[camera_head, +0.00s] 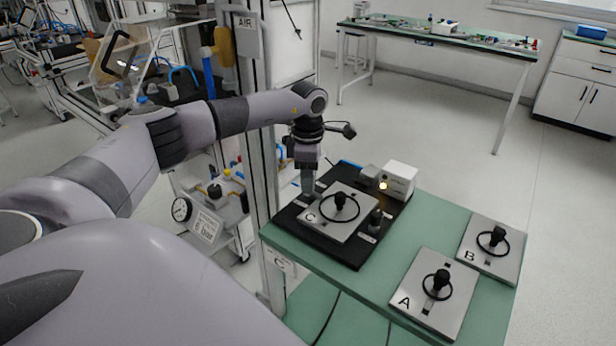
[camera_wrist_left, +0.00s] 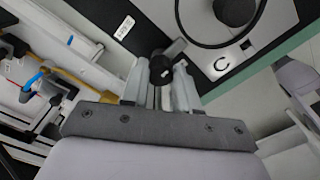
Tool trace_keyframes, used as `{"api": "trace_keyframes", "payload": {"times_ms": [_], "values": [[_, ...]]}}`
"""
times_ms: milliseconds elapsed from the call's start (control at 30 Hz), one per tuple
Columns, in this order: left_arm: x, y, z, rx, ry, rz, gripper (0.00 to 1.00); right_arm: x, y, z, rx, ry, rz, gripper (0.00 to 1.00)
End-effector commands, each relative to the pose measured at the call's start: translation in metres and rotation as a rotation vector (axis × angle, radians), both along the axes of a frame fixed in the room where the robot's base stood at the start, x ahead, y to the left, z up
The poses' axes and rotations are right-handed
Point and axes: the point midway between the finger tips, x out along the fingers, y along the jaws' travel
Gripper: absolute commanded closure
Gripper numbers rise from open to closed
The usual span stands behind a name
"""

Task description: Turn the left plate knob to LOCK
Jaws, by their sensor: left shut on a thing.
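The plate marked C (camera_head: 338,228) lies on a black fixture base (camera_head: 350,256) on the green table. My left gripper (camera_head: 308,192) points down at the left edge of this plate. In the left wrist view, the fingers (camera_wrist_left: 161,84) are shut on the black left plate knob (camera_wrist_left: 162,69), beside the plate. A short grey bar (camera_wrist_left: 176,48) sticks out from the knob toward the plate. In the head view the gripper hides this knob. A second dark knob (camera_head: 376,217) stands at the plate's right side. I cannot read the LOCK marking. My right gripper is not in view.
Plates A (camera_head: 428,304) and B (camera_head: 490,256) lie on the green table (camera_head: 388,268) to the right. A white box with a lit lamp (camera_head: 397,180) stands behind plate C. A metal frame post (camera_head: 262,150) rises close left of my left gripper.

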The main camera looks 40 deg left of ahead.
Motion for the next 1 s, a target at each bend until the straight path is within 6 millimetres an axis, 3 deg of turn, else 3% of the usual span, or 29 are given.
{"api": "trace_keyframes", "payload": {"times_ms": [167,200,267,300,633,1000], "values": [[0.001,-0.001,0.001,-0.001,-0.005,-0.002,1.0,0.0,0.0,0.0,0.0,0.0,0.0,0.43],[0.001,-0.001,0.001,-0.001,-0.005,-0.002,0.68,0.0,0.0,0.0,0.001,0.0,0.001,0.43],[0.001,-0.001,0.001,-0.001,-0.005,-0.002,0.48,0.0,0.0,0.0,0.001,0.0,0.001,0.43],[0.001,-0.001,0.001,-0.001,-0.003,-0.002,0.45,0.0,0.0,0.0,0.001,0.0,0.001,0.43],[0.001,0.0,0.005,0.0,-0.003,0.0,0.45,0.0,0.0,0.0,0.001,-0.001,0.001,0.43],[0.001,0.0,0.06,-0.001,-0.006,0.0,0.45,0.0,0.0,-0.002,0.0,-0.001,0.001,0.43]]}}
